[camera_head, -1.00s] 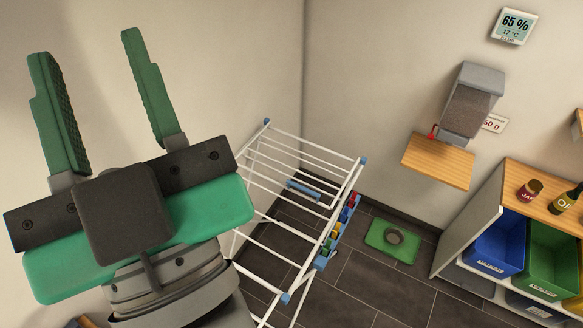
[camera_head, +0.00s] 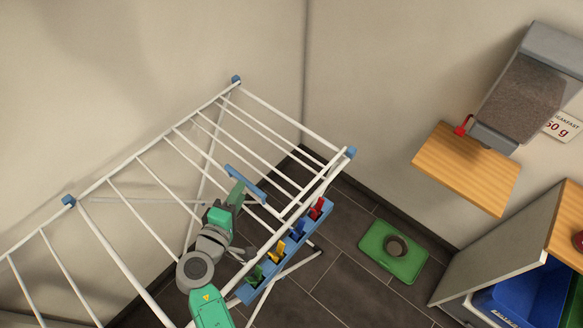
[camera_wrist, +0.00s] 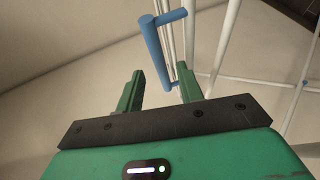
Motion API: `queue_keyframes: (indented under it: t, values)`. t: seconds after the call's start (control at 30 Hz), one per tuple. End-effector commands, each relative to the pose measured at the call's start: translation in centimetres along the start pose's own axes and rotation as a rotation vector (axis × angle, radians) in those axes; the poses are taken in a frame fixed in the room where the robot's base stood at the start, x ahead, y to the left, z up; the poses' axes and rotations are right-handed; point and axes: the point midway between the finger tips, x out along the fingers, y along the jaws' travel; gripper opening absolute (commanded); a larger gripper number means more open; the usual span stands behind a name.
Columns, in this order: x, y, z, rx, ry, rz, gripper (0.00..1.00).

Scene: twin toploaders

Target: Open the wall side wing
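A white drying rack (camera_head: 137,160) with blue corner joints stands along the left wall; I cannot tell exactly where its wall side wing is hinged. A short blue handle (camera_head: 245,183) sits among its white rods. My gripper (camera_head: 237,187) is close to the near end of this handle. In the wrist view, the blue handle (camera_wrist: 160,55) lies ahead of my gripper (camera_wrist: 162,75), its lower end between the two green fingers. The fingers are apart and hold nothing. I cannot tell whether either finger touches the handle.
A blue strip with coloured clips (camera_head: 250,293) hangs along the rack's right side. A green floor mat with a bowl (camera_head: 380,252), a wooden shelf (camera_head: 465,170) under a grey dispenser (camera_head: 530,85), and a cabinet (camera_head: 500,250) are to the right. Dark floor is free between.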

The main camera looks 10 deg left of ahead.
Motion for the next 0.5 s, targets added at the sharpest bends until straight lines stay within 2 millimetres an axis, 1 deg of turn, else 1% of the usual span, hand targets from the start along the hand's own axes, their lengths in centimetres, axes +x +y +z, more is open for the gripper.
queue_keyframes:
  t: [0.07, 0.17, 0.4, 0.5]
  values:
    - [-0.1, 0.0, -0.1, -0.006, 0.001, 0.001, 0.37]
    - [0.7, 0.1, 0.0, -0.005, 0.0, 0.003, 0.37]
    - [5.3, 0.2, 0.0, -0.005, 0.0, 0.004, 0.37]
    - [6.7, 0.1, 0.0, -0.003, 0.0, 0.002, 0.37]
